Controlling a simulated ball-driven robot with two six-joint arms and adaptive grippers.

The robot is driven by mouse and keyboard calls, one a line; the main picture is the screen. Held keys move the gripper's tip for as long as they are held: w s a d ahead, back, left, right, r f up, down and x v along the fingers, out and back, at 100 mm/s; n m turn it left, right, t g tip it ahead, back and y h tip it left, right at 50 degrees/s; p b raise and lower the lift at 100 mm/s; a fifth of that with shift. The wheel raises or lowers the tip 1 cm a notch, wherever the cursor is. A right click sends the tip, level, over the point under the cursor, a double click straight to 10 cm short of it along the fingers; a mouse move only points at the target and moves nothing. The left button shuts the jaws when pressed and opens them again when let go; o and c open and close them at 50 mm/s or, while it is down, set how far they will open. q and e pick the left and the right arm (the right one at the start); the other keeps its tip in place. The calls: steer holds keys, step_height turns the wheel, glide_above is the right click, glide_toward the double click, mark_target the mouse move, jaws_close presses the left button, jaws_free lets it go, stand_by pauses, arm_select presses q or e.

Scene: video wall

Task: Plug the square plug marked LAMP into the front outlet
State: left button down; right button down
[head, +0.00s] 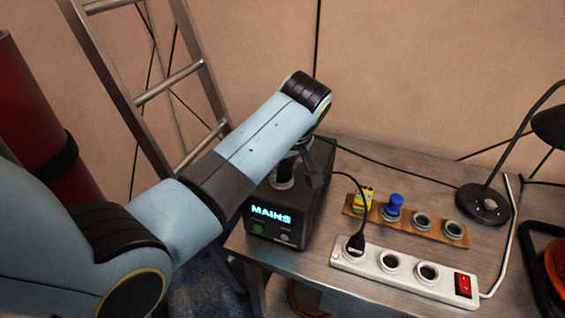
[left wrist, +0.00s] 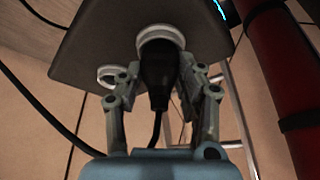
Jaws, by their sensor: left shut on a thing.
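My left gripper (head: 310,160) is over the dark box (head: 318,205) whose display reads MAINS. In the left wrist view my left gripper (left wrist: 160,80) is shut on a black plug (left wrist: 157,72) with a cord hanging from it. The plug's end is at a pale ring socket (left wrist: 160,38) on the box (left wrist: 100,35); how deep it sits I cannot tell. A second ring (left wrist: 108,75) lies beside it. No LAMP mark is legible, and the plug's shape is partly hidden by the fingers. My right gripper is not in view.
A white power strip (head: 405,275) has a black plug (head: 356,243) in its left socket and a red switch (head: 464,285). A wooden holder (head: 405,222) carries a yellow plug (head: 362,199) and a blue plug (head: 394,205). A desk lamp (head: 483,205) stands right; a ladder (head: 168,85) leans behind.

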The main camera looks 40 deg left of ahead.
arm_select(q)
steer(key=shift+f, duration=0.1)
steer(key=c, duration=0.8)
jaws_free()
steer(key=shift+o, duration=0.6)
steer(key=o, duration=0.3)
step_height(320, 180, up, 6)
steer(key=p, duration=0.6)
steer(key=shift+s, duration=0.1)
